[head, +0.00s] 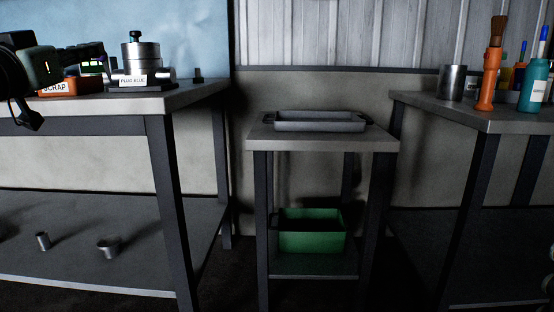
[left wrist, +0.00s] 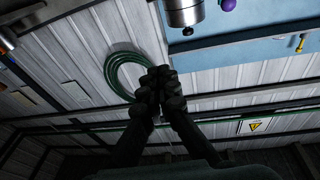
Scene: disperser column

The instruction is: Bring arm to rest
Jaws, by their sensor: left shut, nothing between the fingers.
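My left gripper (head: 30,118) hangs at the left edge of the head view, in front of the left table (head: 190,95). In the left wrist view its two dark fingers (left wrist: 160,78) meet at their tips, shut with nothing between them. That view looks toward a corrugated wall with a coiled green hose (left wrist: 122,72). My right gripper is not in view.
The left table carries an orange-red SCRAP bin (head: 72,87) and a metal device (head: 140,60) labelled PLUG BLUE. A small middle table (head: 365,143) holds a grey tray (head: 320,126), with a green bin (head: 312,240) below.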

